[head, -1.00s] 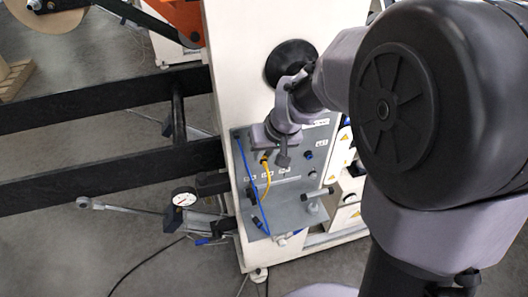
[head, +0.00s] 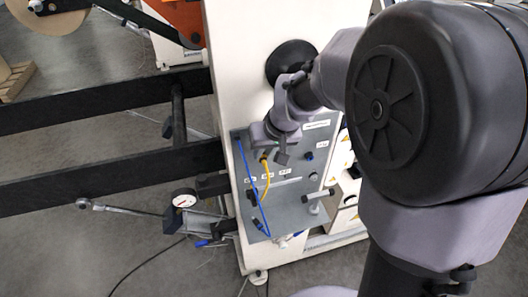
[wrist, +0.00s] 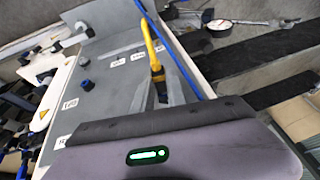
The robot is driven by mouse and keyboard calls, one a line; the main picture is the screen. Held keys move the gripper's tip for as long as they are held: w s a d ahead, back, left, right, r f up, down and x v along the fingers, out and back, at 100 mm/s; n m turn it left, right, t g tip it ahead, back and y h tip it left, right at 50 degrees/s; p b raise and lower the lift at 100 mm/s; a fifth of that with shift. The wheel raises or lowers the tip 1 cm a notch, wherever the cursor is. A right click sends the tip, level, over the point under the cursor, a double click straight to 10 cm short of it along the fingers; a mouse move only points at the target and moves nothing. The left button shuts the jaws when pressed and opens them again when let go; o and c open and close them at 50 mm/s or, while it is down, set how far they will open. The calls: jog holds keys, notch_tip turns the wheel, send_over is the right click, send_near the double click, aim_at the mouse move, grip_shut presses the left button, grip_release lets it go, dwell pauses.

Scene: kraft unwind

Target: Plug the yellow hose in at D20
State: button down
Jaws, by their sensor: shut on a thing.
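The yellow hose (head: 267,180) hangs in a curve in front of the grey panel (head: 297,195) in the head view. In the wrist view the yellow hose (wrist: 149,42) runs down to a fitting between my fingers. My gripper (wrist: 160,92) is shut on that end, close over the panel; it also shows at the panel's upper left in the head view (head: 272,156). A row of small white labels (head: 267,176) lies just below the gripper. Their text is too small to read for sure, so I cannot tell which is D20. The gripper hides the panel directly behind it.
A blue hose (head: 250,190) runs down the panel's left side, close to the gripper. Dark knobs (head: 309,156) and a bar-shaped handle (head: 318,195) stick out on the right. A dial gauge (head: 184,199) and dark machine beams (head: 110,165) lie to the left.

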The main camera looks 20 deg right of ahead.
jog(key=c, duration=1.3)
grip_release()
jog(key=shift+w, duration=0.1)
jog(key=shift+o, duration=0.2)
